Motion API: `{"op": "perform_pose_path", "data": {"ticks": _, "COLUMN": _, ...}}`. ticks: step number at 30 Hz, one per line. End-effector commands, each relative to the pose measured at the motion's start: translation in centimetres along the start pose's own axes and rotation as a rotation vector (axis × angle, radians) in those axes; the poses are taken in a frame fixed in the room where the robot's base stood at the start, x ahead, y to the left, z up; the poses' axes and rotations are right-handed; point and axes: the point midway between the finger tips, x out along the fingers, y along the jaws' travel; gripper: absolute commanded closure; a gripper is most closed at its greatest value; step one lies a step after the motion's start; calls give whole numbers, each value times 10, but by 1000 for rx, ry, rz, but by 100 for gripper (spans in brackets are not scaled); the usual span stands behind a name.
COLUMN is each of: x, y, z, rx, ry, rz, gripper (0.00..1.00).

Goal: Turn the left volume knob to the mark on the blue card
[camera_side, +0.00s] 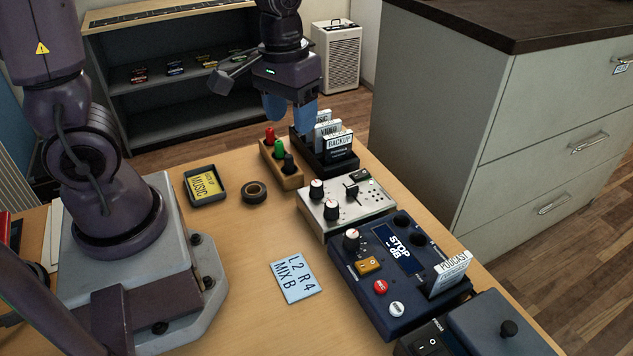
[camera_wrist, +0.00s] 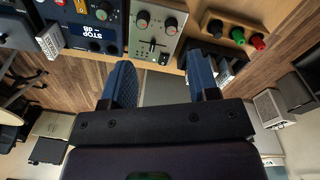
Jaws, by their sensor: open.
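The silver mixer (camera_side: 345,212) stands mid-table with two dark, white-marked knobs, an upper one (camera_side: 316,189) and a lower one (camera_side: 331,209), plus a slider. The pair, a near one (camera_wrist: 143,19) and another (camera_wrist: 171,22), also shows in the wrist view. Which knob counts as left I cannot tell, and their pointer marks are too small to read. The blue card (camera_side: 298,279) lies flat on the table and reads "L2 R4 MIX B". My gripper (camera_side: 291,110) is open and empty, high above the table's far end, apart from the mixer. Its blue fingers (camera_wrist: 162,82) are spread.
A blue console (camera_side: 348,280) with a knob and buttons adjoins the mixer. A wooden block (camera_side: 293,181) with coloured plugs and a black card rack (camera_side: 318,160) stand at the far end. A tape roll (camera_side: 254,192) and a card tray (camera_side: 207,197) lie left. Bare table surrounds the blue card.

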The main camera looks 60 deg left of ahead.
Motion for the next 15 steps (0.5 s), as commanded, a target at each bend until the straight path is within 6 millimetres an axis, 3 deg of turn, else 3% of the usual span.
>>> {"op": "perform_pose_path", "data": {"ticks": 3, "x": 36, "y": -7, "z": -22, "rx": -174, "ry": -59, "rz": -34, "gripper": 45}}
{"op": "perform_pose_path", "data": {"ticks": 7, "x": 63, "y": -13, "z": -42, "rx": -356, "ry": -68, "rz": -57, "gripper": 45}}
{"op": "perform_pose_path", "data": {"ticks": 11, "x": 64, "y": -12, "z": -63, "rx": -519, "ry": -11, "rz": -37, "gripper": 45}}
{"op": "perform_pose_path", "data": {"ticks": 15, "x": 66, "y": -11, "z": -64, "rx": -580, "ry": -1, "rz": -32, "gripper": 45}}
